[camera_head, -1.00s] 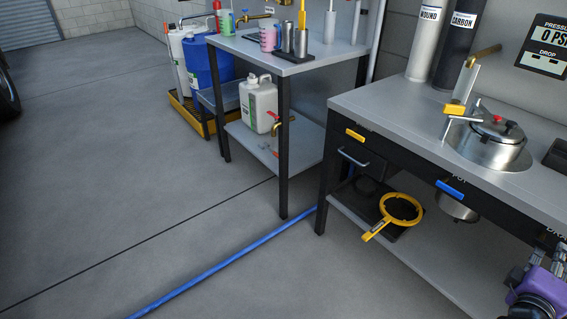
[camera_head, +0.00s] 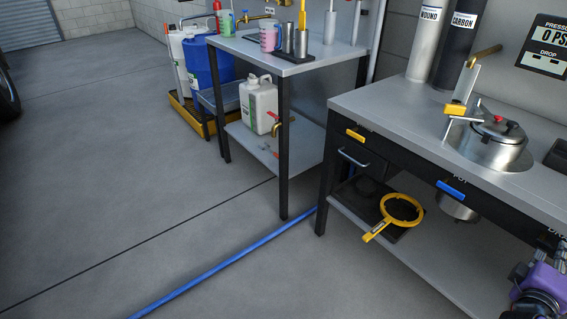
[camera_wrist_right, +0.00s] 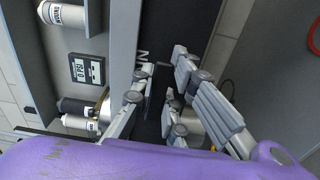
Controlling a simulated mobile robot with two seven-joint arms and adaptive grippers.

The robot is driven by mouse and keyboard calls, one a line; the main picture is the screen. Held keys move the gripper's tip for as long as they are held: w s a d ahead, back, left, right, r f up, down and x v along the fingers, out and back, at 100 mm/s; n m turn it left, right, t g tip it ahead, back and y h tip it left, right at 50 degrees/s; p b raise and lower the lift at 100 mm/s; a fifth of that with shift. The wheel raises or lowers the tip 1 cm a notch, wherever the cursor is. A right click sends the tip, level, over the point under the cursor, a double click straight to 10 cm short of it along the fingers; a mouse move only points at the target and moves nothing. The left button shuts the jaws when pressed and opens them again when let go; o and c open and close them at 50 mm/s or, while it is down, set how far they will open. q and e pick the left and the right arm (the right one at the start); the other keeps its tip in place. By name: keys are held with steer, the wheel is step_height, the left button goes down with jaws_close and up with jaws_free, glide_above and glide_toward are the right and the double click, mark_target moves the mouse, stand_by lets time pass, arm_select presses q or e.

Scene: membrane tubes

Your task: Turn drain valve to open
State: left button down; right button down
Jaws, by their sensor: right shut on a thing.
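At the right edge of the head view, the label on the bench's front panel (camera_head: 555,240) is cut off after its first letters, which seem to read DRAIN. My right gripper (camera_head: 555,254) is just below that label, partly cut off by the frame. In the right wrist view its fingers (camera_wrist_right: 162,100) reach to the dark front panel and close around something small, largely hidden between them. I take this as the drain valve handle from its place below the label. How far the handle is turned cannot be seen. My left gripper is not in view.
A steel pot (camera_head: 490,145) is set in the bench top (camera_head: 400,105). A blue handle (camera_head: 451,190) and a yellow handle (camera_head: 355,135) sit on the bench front. A blue hose (camera_head: 225,265) crosses the otherwise open floor.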

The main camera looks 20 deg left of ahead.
steer(key=shift+f+m+b, duration=0.55)
steer(key=shift+m+b, duration=0.1)
steer(key=shift+m, duration=0.55)
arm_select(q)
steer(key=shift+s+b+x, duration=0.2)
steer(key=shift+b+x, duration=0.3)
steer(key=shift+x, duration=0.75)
arm_select(e)
steer(key=a+f+m, duration=0.1)
steer(key=m, duration=0.4)
steer(key=w+a+f+m, duration=0.1)
steer(key=m, duration=0.4)
steer(key=w+a+f+m, duration=0.1)
steer(key=m, duration=0.4)
steer(key=shift+a, duration=0.2)
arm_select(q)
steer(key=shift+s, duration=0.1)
arm_select(e)
steer(key=shift+m, duration=0.3)
steer(key=c, duration=2)
jaws_free()
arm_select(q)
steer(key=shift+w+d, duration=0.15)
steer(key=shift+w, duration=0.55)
arm_select(e)
steer(key=v, duration=0.7)
steer(key=shift+s+a, duration=0.2)
